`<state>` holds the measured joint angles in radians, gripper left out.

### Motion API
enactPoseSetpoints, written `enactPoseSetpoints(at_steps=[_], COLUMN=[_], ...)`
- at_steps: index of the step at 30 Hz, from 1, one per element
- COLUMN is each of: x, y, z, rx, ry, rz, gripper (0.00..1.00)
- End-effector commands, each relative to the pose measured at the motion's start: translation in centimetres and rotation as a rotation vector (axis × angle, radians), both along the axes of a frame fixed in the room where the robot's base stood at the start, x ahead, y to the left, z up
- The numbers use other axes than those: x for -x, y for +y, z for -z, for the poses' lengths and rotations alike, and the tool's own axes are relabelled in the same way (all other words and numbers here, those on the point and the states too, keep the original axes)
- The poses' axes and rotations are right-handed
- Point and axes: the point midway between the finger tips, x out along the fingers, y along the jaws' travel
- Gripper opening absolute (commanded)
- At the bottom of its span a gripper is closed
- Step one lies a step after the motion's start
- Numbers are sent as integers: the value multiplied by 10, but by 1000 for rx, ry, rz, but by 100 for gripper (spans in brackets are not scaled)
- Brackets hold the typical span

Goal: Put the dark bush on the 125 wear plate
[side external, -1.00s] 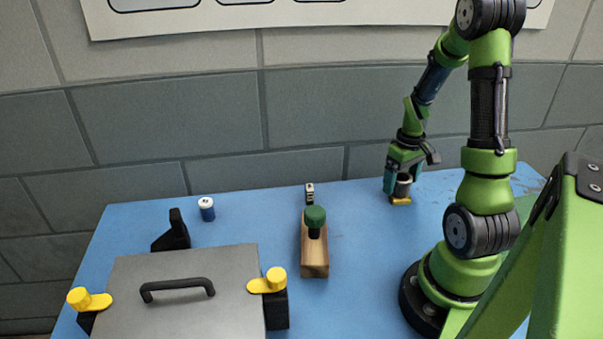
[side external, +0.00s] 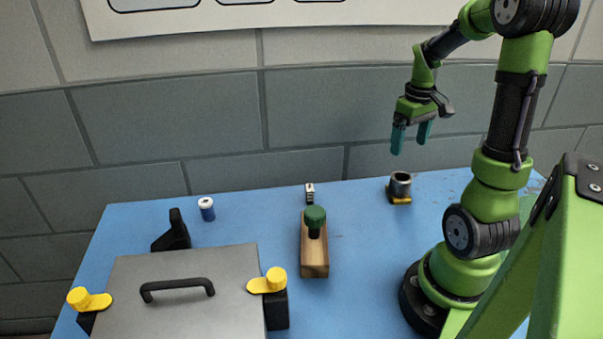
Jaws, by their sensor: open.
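The dark bush (side external: 401,182), a short dark hollow cylinder with a lighter rim, stands upright on a small yellow plate (side external: 399,201) at the back right of the blue table. The plate's number cannot be read at this size. My gripper (side external: 411,143) is open and empty in the air, above the bush and clear of it, with its teal fingers pointing down.
A wooden block with a green knob (side external: 315,215) stands mid-table, with a small marked block (side external: 309,193) behind it. A blue and white cylinder (side external: 206,208) stands at left. A grey handled plate (side external: 183,300) with yellow clamps (side external: 270,281) fills the front left.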

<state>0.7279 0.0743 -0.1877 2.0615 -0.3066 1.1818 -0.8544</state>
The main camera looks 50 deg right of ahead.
Motion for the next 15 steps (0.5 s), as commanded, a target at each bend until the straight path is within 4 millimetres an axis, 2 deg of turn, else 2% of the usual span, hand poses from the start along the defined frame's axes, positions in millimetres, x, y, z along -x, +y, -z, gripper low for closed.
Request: enactPoseSetpoints(at_steps=[2, 5, 8, 10, 12, 15], x=[-5, -23, -47, -58, -61, -55], y=[6, 33, 86, 132, 176, 228], z=[-7, -22, -43, -58, -70, -83], rx=[7, 26, 42, 36, 11, -44], ry=[-13, -75, -193, -290, -384, -496], rz=[-5, -17, -32, -41, -47, -51], gripper=[87, 87, 87, 87, 87, 87])
